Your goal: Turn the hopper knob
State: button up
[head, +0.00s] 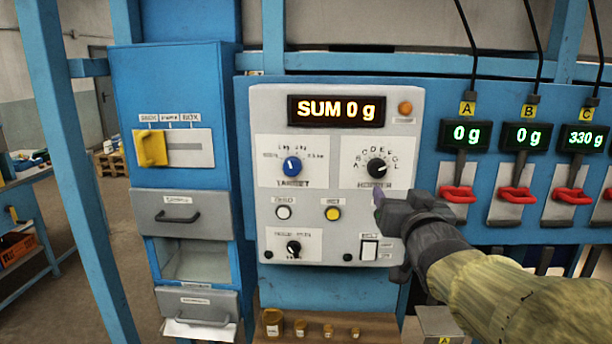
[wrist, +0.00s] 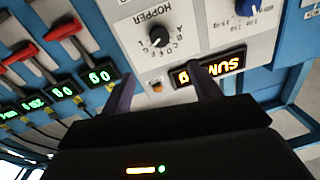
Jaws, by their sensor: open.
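The hopper knob (head: 376,168) is a black round dial with a white pointer line on a white plate lettered around it, at the right of the grey control panel (head: 340,108). It also shows in the wrist view (wrist: 158,37), upside down, with the word HOPPER beside it. My gripper (head: 380,200) is just below and in front of the knob in the head view. In the wrist view its two fingers (wrist: 162,90) are apart, with the knob beyond them and nothing between them. The fingers are not touching the knob.
A blue target knob (head: 292,166) sits left of the hopper knob, under the SUM 0 g display (head: 336,110). White (head: 283,212) and yellow (head: 333,213) buttons and a switch (head: 369,250) lie lower. Red handles (head: 458,194) line the right. Small jars stand on a shelf (head: 381,326) below.

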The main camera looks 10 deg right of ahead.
aim_at(379, 169)
jog(key=p+x, duration=0.4)
jog(key=x, duration=1.1)
jog(key=shift+a, duration=0.1)
jog(key=shift+c, duration=0.2)
jog(key=c, duration=0.9)
